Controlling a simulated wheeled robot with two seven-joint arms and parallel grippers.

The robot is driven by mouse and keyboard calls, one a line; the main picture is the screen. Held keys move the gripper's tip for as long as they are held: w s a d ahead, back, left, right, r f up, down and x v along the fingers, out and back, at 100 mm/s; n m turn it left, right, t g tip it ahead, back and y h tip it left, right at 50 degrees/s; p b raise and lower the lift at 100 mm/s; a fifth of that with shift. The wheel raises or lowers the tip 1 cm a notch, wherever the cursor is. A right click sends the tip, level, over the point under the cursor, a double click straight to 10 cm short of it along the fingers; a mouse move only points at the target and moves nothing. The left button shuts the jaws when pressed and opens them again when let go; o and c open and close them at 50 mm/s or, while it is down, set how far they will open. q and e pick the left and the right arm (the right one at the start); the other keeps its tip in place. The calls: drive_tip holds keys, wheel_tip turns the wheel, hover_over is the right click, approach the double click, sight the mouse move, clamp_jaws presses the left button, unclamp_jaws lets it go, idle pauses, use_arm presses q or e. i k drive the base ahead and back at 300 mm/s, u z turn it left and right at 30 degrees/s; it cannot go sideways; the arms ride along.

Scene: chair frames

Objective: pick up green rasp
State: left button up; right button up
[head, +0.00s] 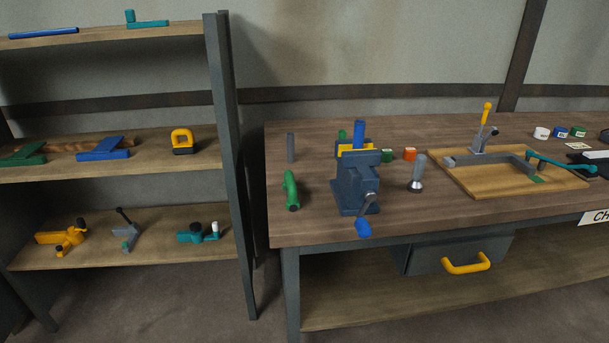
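A green, rounded tool (291,190) lies on the left part of the workbench, left of the vise; it may be the green rasp, but I cannot tell for sure. A green tool (24,156) with a raised sloping part also lies on the middle shelf at the far left. A small green-topped piece (342,134) shows behind the vise, mostly hidden. Neither of my grippers is in view.
The blue-grey vise (356,185) stands at the workbench (400,226) edge. A grey cylinder (291,147) and a silver-based tool (417,174) stand nearby. A wooden board (520,185) with a clamp is right. A shelf rack (231,160) stands left. A yellow-handled drawer (466,262) hangs below.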

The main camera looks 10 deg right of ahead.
sight(292, 204)
drive_tip(key=k, duration=0.65)
drive_tip(key=u, duration=0.85)
drive_tip(key=i, duration=1.2)
drive_tip(key=z, duration=0.35)
